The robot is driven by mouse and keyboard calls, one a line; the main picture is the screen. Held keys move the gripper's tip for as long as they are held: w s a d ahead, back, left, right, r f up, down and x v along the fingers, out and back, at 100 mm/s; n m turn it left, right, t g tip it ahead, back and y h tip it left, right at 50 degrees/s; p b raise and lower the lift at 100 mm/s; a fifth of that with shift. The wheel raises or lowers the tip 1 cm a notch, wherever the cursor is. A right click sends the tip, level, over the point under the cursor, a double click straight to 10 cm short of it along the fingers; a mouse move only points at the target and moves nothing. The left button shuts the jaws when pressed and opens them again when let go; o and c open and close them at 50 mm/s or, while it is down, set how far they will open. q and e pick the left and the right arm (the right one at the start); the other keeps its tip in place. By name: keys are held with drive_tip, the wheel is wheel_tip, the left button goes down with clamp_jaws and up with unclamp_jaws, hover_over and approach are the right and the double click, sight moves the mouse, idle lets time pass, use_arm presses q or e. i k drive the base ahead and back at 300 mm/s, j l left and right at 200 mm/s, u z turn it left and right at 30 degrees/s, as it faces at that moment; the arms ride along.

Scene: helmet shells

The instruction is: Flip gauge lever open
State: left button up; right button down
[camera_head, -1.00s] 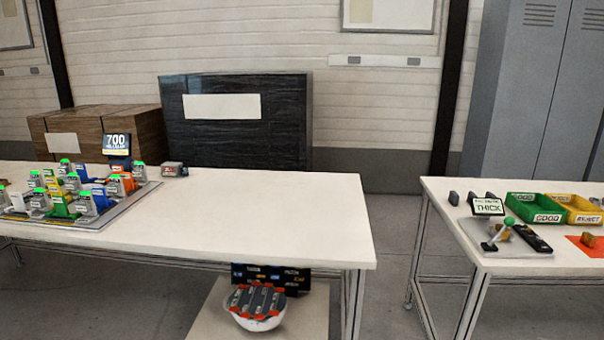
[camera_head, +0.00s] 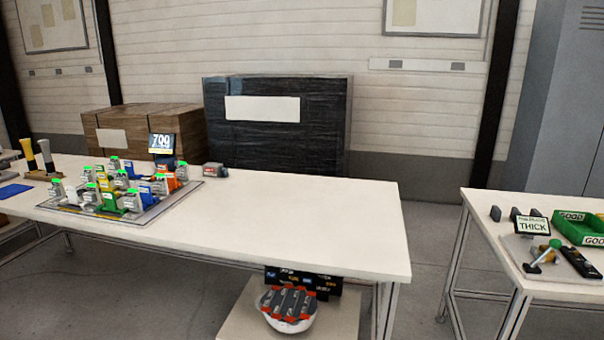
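The gauge (camera_head: 541,262) stands on a light plate on the right-hand table, at the right of the head view. Its lever has a green knob (camera_head: 555,244) at the upper end and slants down to the left. A small sign reading THICK (camera_head: 532,226) stands just behind it. I cannot tell from this distance whether the lever is open or shut. Neither of my grippers shows in the view.
A green GOOD bin (camera_head: 583,228) and a dark handheld device (camera_head: 580,262) lie near the gauge. The long white table (camera_head: 300,215) holds a tray of colourful clamp-like parts (camera_head: 75,209). Floor (camera_head: 432,240) shows between the tables. A helmet shell (camera_head: 287,305) sits low.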

sight(556, 243)
drive_tip(key=z, duration=1.3)
